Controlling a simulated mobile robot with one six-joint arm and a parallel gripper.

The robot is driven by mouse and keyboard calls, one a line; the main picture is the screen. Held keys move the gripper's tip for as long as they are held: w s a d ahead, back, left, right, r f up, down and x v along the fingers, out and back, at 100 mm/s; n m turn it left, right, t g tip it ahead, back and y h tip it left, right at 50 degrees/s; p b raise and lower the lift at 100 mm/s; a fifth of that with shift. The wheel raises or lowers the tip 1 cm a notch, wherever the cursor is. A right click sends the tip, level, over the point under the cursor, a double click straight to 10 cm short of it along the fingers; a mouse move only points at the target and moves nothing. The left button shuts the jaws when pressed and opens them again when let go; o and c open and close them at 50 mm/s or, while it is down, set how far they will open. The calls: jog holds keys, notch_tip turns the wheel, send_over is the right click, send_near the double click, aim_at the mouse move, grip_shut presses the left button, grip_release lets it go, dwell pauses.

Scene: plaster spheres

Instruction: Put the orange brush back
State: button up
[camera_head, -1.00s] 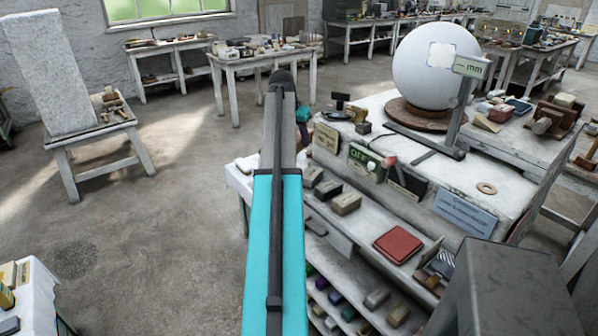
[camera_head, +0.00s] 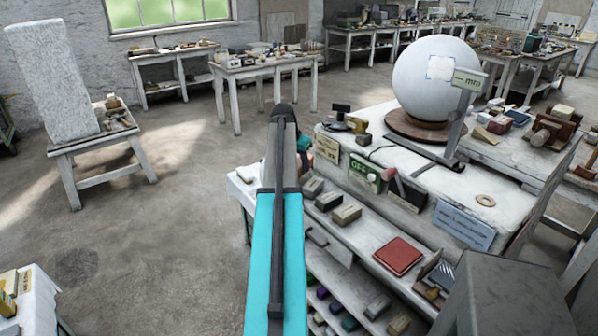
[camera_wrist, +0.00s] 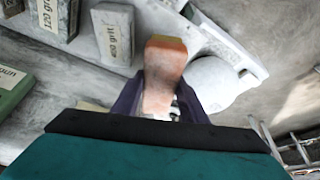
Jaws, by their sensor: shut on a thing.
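The orange brush (camera_wrist: 165,58) is in the middle of the wrist view, with a paler orange-pink lower part. My gripper (camera_wrist: 158,104) is shut on it, with a dark purple finger on each side. Its lower end is partly hidden by the gripper body. In the head view my blue arm covers the middle, and the brush cannot be made out there. Below and around the brush, the wrist view shows a pale surface with labelled grit blocks; the gap between brush and surface cannot be told.
In the wrist view, a grit block (camera_wrist: 113,35) is close left of the brush, and a green block (camera_wrist: 12,95) lies at the left. In the head view, the stepped bench holds a large white sphere (camera_head: 436,82), a red box (camera_head: 398,257) and several small blocks.

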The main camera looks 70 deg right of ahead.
jog(key=shift+f+p, duration=0.5)
jog(key=shift+f, duration=1.35)
jog(key=shift+f, duration=0.15)
jog(key=o, duration=0.9)
jog(key=shift+o, duration=0.2)
jog(key=shift+b+v, duration=1.3)
jog(key=shift+v, duration=4.85)
jog(key=shift+d, duration=0.1)
